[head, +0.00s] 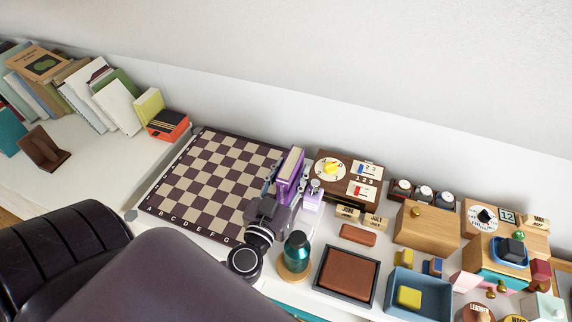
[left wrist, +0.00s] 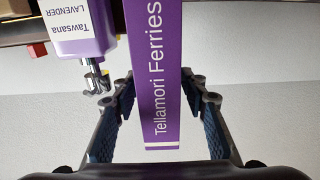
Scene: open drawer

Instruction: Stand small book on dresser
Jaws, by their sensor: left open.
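The small purple book (head: 289,168) stands upright near the right edge of the chessboard. Its spine, reading "Tellamori Ferries", fills the middle of the left wrist view (left wrist: 160,70). My left gripper (head: 285,185) is open, with one finger on each side of the book. In the left wrist view its fingers (left wrist: 160,90) show gaps to the spine on both sides, so it is around the book without gripping it. The dresser top (head: 100,185) is pale. My right gripper is not in view.
A lavender pump bottle (head: 312,199) stands close beside the book; its pump is near one finger in the wrist view. A green bottle (head: 296,256) is nearer. The chessboard (head: 205,175) is clear; leaning books (head: 95,95) are at left, small boxes at right.

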